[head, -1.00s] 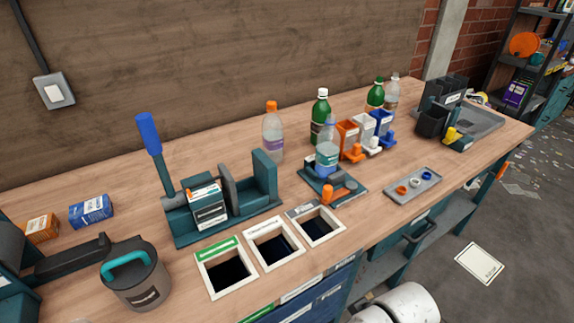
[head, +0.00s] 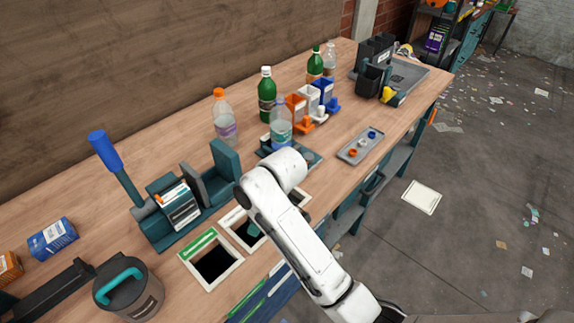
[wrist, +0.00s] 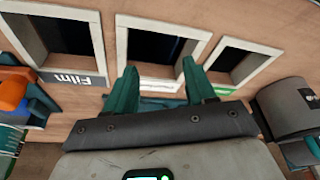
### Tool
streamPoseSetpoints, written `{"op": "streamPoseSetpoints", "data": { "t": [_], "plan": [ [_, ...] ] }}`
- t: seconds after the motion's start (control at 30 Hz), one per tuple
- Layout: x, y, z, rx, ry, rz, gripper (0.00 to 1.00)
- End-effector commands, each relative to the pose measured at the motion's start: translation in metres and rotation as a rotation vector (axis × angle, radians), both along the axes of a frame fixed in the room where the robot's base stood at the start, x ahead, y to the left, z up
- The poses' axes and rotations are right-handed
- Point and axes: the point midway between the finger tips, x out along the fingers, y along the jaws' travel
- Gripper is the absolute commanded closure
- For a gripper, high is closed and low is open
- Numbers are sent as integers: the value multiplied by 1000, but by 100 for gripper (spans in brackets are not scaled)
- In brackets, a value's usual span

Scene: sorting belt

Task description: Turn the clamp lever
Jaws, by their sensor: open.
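The bottle clamp (head: 315,157) is a dark teal fixture on the bench, with a clear blue-labelled bottle (head: 281,122) standing in it. My white arm hides most of its front in the head view. In the wrist view an orange knob (wrist: 12,92), seemingly the clamp lever's, shows at the left edge beside teal parts. My gripper (wrist: 162,80) has two teal fingers, spread apart and empty, over the framed bench openings. It is apart from the knob, which lies to its left in the wrist view.
Framed openings (head: 185,254) line the bench's front edge. A press with a blue-handled lever (head: 104,150) holds a carton at the left. A lidded canister (head: 129,290) stands near it. Bottles, small coloured bins and a grey tray (head: 360,147) stand further right.

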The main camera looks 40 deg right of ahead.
Motion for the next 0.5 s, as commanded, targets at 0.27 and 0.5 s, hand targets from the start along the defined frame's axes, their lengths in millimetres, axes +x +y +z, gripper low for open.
{"op": "streamPoseSetpoints", "data": {
  "t": [0.27,0.5],
  "plan": [
    [67,-82,46,-105,102,224,45],
    [81,-160,87,-172,211,344,45]
  ]
}}
